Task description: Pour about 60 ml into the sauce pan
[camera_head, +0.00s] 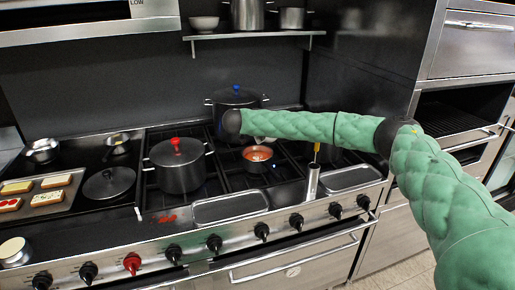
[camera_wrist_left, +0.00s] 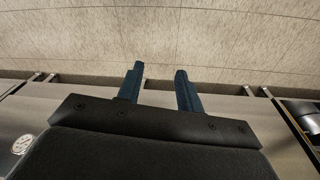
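A small pan (camera_head: 257,153) with orange-red sauce sits on the stove, just below my right forearm in the picture. A pale patch shows in the sauce, and I cannot tell what it is. My right arm reaches in from the right in green padding and ends at a dark rounded joint above and left of this pan. The right gripper's fingers do not show. My left gripper (camera_wrist_left: 158,76) shows only in the left wrist view, with two dark blue fingers apart and nothing between them. No held pouring vessel can be made out.
A black pot with a red knob (camera_head: 178,165) and a pot with a blue knob (camera_head: 236,96) stand near the pan. A metal cylinder (camera_head: 312,183) and shallow trays (camera_head: 230,207) line the front. The left wrist view shows open floor (camera_wrist_left: 220,40).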

